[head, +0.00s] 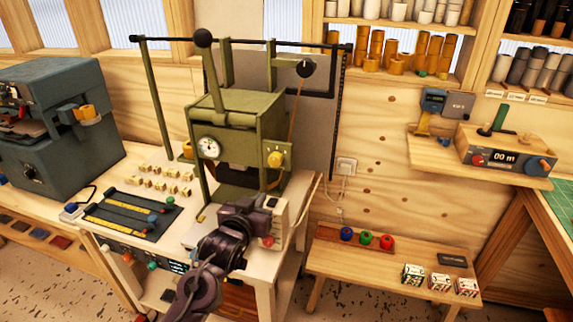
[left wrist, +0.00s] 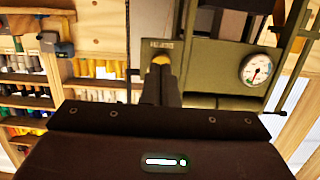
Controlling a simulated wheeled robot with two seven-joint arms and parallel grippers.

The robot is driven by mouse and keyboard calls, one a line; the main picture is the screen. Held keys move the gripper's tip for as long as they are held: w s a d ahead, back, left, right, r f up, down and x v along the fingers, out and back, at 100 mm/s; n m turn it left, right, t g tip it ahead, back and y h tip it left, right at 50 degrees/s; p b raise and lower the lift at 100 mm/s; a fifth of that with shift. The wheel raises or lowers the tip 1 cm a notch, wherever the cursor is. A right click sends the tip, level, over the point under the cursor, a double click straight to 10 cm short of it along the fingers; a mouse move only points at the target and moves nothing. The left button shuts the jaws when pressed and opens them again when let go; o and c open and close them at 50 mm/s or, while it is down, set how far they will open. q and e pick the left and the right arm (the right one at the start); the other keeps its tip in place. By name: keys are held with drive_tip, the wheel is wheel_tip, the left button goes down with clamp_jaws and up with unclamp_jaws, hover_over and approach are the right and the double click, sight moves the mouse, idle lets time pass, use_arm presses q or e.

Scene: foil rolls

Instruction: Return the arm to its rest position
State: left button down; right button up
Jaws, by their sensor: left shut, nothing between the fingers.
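My left arm reaches up from the bottom middle of the head view, and its gripper (head: 268,203) is in front of the olive-green press (head: 236,120), by a small cream box (head: 277,222). In the left wrist view the two dark fingers (left wrist: 163,72) are together with nothing between them. A yellow spot shows at their tips. The press's frame (left wrist: 225,55) and its round white gauge (left wrist: 256,70) are beyond the fingers. I cannot tell whether the fingertips touch the press. My right gripper is in neither view.
A blue-grey machine (head: 55,125) stands at the left of the bench. Small wooden blocks (head: 160,180) and a dark tray (head: 132,214) lie near the press. A low bench (head: 385,268) at the right holds coloured rolls and small boxes. Shelves with rolls line the wall.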

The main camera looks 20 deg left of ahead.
use_arm(q)
drive_tip(key=s+d+f+m+g, duration=0.1)
drive_tip(key=s+f+g, duration=0.3)
drive_tip(key=s, duration=0.6)
drive_tip(key=s+f+g, duration=0.4)
drive_tip(key=s+f, duration=0.1)
drive_tip(key=s, duration=0.4)
drive_tip(key=s+d+f+m+g, duration=0.1)
drive_tip(key=s+f+g, duration=0.35)
drive_tip(key=s, duration=0.55)
wheel_tip(320, 180, down, 28)
drive_tip(key=r+g, duration=0.1)
drive_tip(key=s+a+f+g, duration=0.1)
drive_tip(key=s+a+f, duration=0.2)
drive_tip(key=s+f, duration=1.7)
drive_tip(key=shift+s+a+f+y+b, duration=0.2)
drive_tip(key=shift+s+y+b, duration=0.15)
drive_tip(key=shift+s, duration=0.2)
drive_tip(key=shift+g, duration=0.25)
